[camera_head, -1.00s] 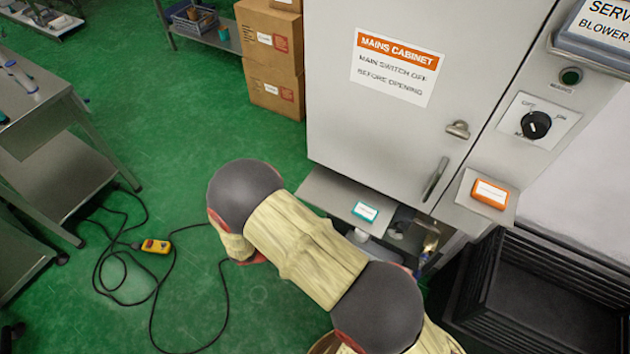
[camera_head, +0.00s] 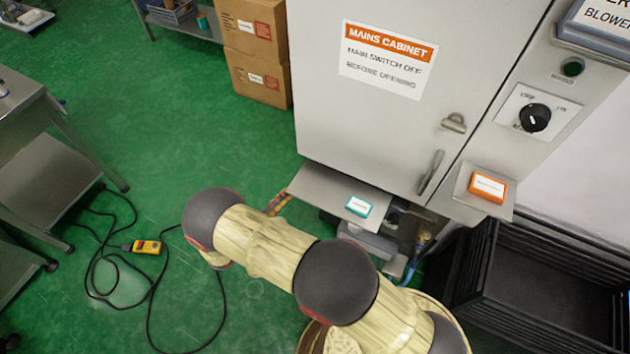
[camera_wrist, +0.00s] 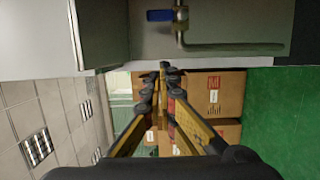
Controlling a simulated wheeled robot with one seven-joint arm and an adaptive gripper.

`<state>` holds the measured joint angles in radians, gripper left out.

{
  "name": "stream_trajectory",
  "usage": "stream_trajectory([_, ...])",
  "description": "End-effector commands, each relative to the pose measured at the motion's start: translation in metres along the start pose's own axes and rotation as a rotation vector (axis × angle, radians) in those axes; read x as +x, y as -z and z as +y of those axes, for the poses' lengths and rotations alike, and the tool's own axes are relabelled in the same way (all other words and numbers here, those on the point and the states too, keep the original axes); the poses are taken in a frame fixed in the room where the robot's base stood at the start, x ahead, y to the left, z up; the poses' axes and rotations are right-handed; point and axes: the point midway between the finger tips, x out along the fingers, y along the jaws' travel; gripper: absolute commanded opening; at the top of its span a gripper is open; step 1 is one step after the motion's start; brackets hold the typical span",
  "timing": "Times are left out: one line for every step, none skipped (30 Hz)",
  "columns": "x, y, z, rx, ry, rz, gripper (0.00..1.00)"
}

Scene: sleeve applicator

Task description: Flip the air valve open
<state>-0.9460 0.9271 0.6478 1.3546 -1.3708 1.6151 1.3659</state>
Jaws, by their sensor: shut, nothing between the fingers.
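The air valve shows at the top of the wrist view, with a blue lever handle (camera_wrist: 160,15) beside an upright metal body (camera_wrist: 180,17). The lever lies level in that picture, pointing left from the body. My gripper (camera_wrist: 162,70) is shut and empty, its dark and yellow fingers converging below the valve in the picture, with a visible gap to it. I cannot tell whether the lever's position is open or shut. In the head view my arm covers much of the area below the cabinet, and the valve is not clear there.
The mains cabinet (camera_head: 370,120) has a shelf with a teal-edged label block (camera_head: 358,206). Black crates (camera_head: 530,285) stand right. Cartons (camera_head: 262,82) stand behind; a yellow pendant (camera_head: 147,247) lies on open green floor.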

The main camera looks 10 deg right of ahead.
Motion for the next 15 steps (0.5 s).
stream_trajectory([0.0, 0.0, 0.0, 0.0, 0.0, 0.0, 0.0])
stream_trajectory([0.0, 0.0, 0.0, -0.001, 0.0, 0.0, 0.0])
stream_trajectory([0.0, 0.0, 0.0, -0.001, 0.001, 0.0, 0.0])
stream_trajectory([0.0, 0.0, 0.0, -0.001, 0.001, -0.001, 0.0])
stream_trajectory([0.0, 0.0, 0.0, -0.001, 0.001, -0.001, 0.0])
stream_trajectory([0.001, 0.0, 0.0, -0.001, 0.001, -0.001, 0.0])
stream_trajectory([0.002, 0.0, 0.0, -0.002, 0.001, -0.001, 0.0])
stream_trajectory([0.003, 0.0, 0.0, -0.002, 0.001, -0.002, 0.0])
stream_trajectory([0.006, 0.0, -0.001, -0.002, 0.001, -0.002, 0.0])
stream_trajectory([0.009, 0.0, -0.001, -0.002, 0.001, -0.002, 0.0])
stream_trajectory([0.012, -0.001, -0.001, -0.002, 0.001, -0.003, 0.0])
stream_trajectory([0.018, -0.001, -0.001, -0.003, 0.001, -0.004, 0.0])
stream_trajectory([0.023, -0.001, -0.002, -0.003, 0.001, -0.004, 0.0])
stream_trajectory([0.028, -0.001, -0.002, -0.003, 0.002, -0.004, 0.0])
stream_trajectory([0.035, -0.001, -0.002, -0.003, 0.002, -0.005, 0.0])
